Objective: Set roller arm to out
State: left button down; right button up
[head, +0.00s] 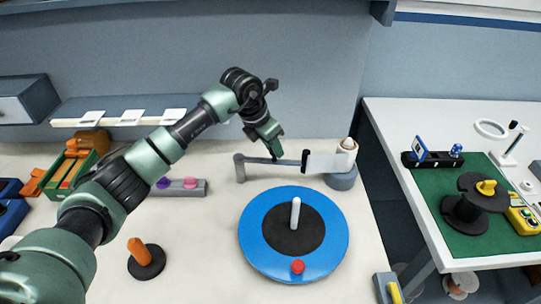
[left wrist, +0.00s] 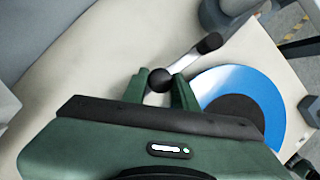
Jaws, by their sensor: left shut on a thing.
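A thin grey bar (head: 288,162) runs sideways from a short grey post (head: 240,170) behind the blue disc; I take it to be the roller arm. My left gripper (head: 274,153) reaches down onto the bar from above. In the left wrist view, my left gripper (left wrist: 162,86) has its fingers on both sides of a black ball knob (left wrist: 160,80), with the grey bar (left wrist: 186,60) running up right from it. My right gripper is not in view.
A blue disc (head: 259,250) with a black centre, white peg and red knob lies just in front of the bar. An orange-handled black base (head: 146,262) stands at left. A second table (head: 420,120) is at right. A wall shelf (head: 230,105) is behind.

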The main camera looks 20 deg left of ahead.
pick_arm(q)
jog(key=shift+w+a+n+y+b, duration=0.15)
jog(key=shift+w+n+y+b, duration=0.2)
jog(key=shift+w+n, duration=0.4)
jog(key=shift+s+r, duration=0.1)
jog(key=shift+r, duration=0.05)
jog(key=c, duration=1.1)
grip_release()
jog(key=b+v, duration=0.2)
jog(key=v, duration=0.5)
jog(key=shift+r, duration=0.25)
jog(key=shift+s+a, duration=0.1)
